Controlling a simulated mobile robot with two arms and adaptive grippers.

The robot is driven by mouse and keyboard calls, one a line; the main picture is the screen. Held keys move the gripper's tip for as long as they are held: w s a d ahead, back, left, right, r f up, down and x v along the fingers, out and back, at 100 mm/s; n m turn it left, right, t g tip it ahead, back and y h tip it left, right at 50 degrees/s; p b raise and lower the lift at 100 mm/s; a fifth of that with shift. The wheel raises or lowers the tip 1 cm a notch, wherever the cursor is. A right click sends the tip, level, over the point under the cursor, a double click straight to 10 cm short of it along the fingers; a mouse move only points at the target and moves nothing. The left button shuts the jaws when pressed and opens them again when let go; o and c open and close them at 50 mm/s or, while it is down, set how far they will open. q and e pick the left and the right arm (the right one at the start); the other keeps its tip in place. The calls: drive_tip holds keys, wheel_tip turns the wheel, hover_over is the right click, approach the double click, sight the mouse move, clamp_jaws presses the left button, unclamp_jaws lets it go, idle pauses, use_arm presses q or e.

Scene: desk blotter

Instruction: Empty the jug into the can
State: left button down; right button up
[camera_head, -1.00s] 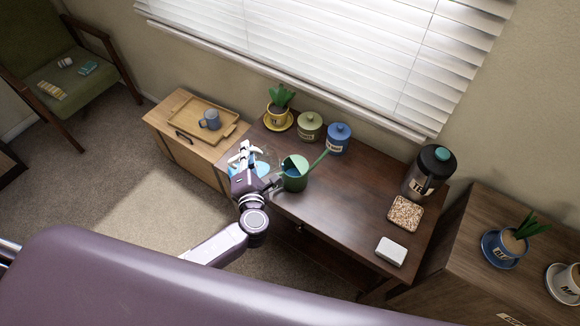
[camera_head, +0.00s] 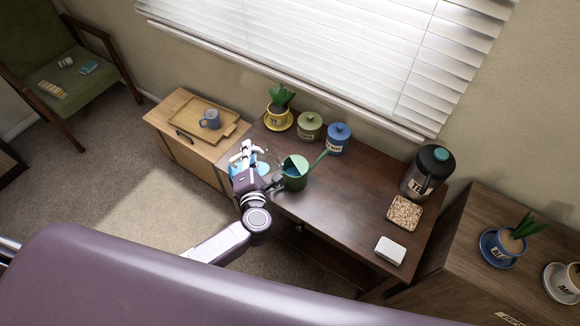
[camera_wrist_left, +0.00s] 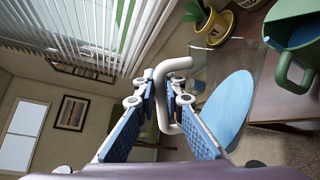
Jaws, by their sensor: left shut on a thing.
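The jug (camera_wrist_left: 208,68) is clear, with a white handle (camera_wrist_left: 177,63) and pale blue liquid (camera_wrist_left: 229,112) inside. My left gripper (camera_wrist_left: 160,98) is shut on that handle; in the head view the gripper (camera_head: 246,158) partly hides the jug and its blue liquid (camera_head: 236,170). The can (camera_head: 294,177) is a green watering can on the dark desk, its spout toward the back right, with blue showing inside. The can also shows at the upper right of the wrist view (camera_wrist_left: 292,62). The jug is beside it, on its left. I see no clear stream, and cannot tell the jug's exact tilt.
Behind the can stand a potted plant (camera_head: 278,112), a green canister (camera_head: 310,126) and a blue canister (camera_head: 338,138). A dark flask (camera_head: 424,176), a speckled square (camera_head: 404,212) and a white box (camera_head: 390,250) are at the right. The desk's middle (camera_head: 345,205) is clear.

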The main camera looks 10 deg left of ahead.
use_arm(q)
drive_tip(key=shift+w+d+r+m+p, duration=0.4)
drive_tip(key=shift+d+r+m+p, duration=0.25)
drive_tip(key=shift+p, duration=0.95)
idle(1.8)
drive_tip(key=shift+w+d+r+m+p, duration=0.2)
drive_tip(key=shift+d+p, duration=0.1)
drive_tip(key=shift+d, duration=0.1)
drive_tip(key=shift+w+d+r+m+p, duration=0.1)
drive_tip(key=shift+w+d+p, duration=0.05)
drive_tip(key=shift+d+p, duration=0.2)
idle(0.6)
